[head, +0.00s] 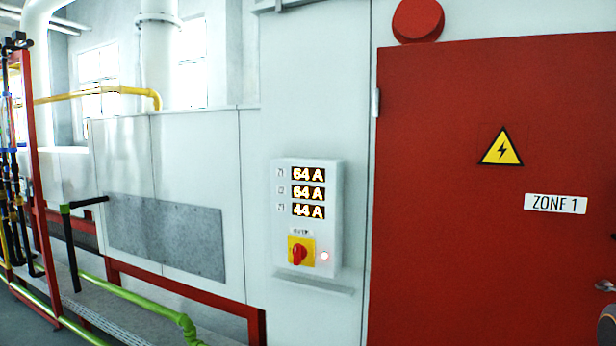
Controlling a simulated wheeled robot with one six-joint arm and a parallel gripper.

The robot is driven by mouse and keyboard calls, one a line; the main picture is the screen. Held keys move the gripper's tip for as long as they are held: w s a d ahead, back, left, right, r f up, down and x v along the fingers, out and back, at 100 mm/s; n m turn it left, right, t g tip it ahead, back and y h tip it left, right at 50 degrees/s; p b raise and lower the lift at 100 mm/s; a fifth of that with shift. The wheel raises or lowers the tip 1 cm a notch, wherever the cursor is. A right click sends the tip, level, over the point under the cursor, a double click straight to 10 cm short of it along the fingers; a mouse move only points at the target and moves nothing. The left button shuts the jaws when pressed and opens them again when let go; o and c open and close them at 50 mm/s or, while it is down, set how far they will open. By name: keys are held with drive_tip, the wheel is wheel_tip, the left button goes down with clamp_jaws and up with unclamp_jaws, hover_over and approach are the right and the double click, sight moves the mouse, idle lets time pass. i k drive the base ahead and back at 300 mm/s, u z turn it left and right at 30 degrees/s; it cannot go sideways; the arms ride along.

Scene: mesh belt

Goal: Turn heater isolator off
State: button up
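A white panel box (333,210) is mounted on the pale wall left of a red door. It carries lit displays reading 64 A, 64 A and 44 A from top to bottom. Below them is a red rotary isolator knob (298,254) on a yellow square plate (309,244). The small label above the plate is too small to read. The knob's handle looks roughly upright. My gripper's fingers are not visible.
The red door (450,200) has a yellow electrical warning triangle (501,148) and a "ZONE 1" sign (555,204). A narrow ledge (312,284) sits under the box. Green pipes (130,296) and a red frame (190,289) run low at left. The box's front appears unobstructed.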

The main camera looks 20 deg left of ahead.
sight(299, 252)
drive_tip(key=u, duration=1.5)
drive_tip(key=i, duration=0.95)
drive_tip(key=z, duration=0.3)
